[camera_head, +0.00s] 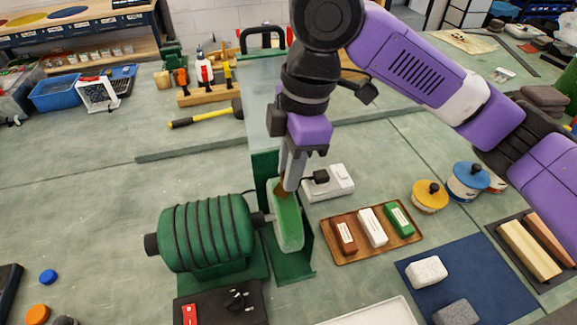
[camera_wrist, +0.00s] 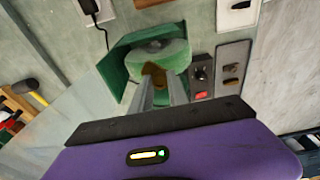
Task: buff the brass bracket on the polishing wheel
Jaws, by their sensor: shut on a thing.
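The polishing wheel (camera_head: 287,228) is a pale green disc on the shaft of a green ribbed motor (camera_head: 205,235), with a green guard behind it. My gripper (camera_head: 288,183) points down over the wheel's top edge and is shut on the small brown brass bracket (camera_head: 281,188). The bracket is mostly hidden by the fingers. In the wrist view the bracket (camera_wrist: 152,68) shows between the fingertips, against the rim of the wheel (camera_wrist: 170,52). I cannot tell whether it touches the wheel or whether the wheel spins.
A black switch box (camera_head: 240,300) with a red switch (camera_head: 190,314) stands in front of the motor. A wooden tray (camera_head: 347,258) with brown, white and green bars lies right of the wheel. A blue mat (camera_head: 480,280), lidded pots (camera_head: 430,197) and a yellow-handled hammer (camera_head: 205,117) lie farther off.

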